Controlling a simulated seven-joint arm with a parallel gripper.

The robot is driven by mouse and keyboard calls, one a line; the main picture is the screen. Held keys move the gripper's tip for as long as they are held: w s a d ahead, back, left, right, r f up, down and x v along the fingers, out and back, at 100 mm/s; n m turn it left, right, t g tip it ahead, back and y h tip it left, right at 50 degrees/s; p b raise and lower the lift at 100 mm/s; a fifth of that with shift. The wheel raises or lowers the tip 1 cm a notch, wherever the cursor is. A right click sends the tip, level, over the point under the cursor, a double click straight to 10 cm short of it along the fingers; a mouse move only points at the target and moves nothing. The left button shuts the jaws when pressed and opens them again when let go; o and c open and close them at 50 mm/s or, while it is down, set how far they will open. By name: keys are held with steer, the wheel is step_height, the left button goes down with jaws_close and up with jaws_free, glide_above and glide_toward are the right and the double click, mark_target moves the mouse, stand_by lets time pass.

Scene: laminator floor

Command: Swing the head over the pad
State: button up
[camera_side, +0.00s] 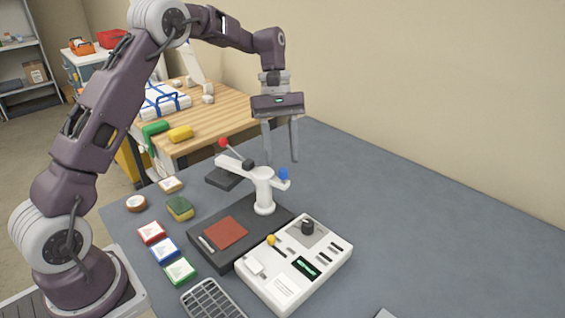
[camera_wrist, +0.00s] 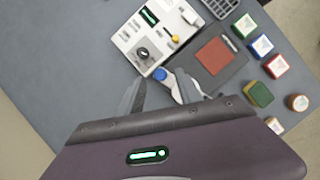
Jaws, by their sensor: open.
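A white swing arm (camera_side: 238,164) sits on a white post (camera_side: 264,192) on a dark base (camera_side: 196,236). It carries a red ball (camera_side: 223,143) on a rod and a blue knob (camera_side: 283,174) at its right end. A dark flat block, seemingly the head (camera_side: 225,179), is under the arm's left end, beyond the base. The red-brown square pad (camera_side: 225,233) lies bare on the base, with the head off to its far side. My gripper (camera_side: 281,160) is open and empty, pointing down above and behind the blue knob, which also shows in the wrist view (camera_wrist: 160,74).
A white control box (camera_side: 292,264) with a black dial and yellow-knobbed lever adjoins the base on the right. Red, blue and green boxes (camera_side: 165,250), a sponge (camera_side: 180,208) and a round brown item (camera_side: 136,203) stand left. The table behind and right is clear, up to the wall.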

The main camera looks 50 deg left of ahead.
steer(key=shift+x, duration=1.35)
jaws_close()
stand_by(0.3)
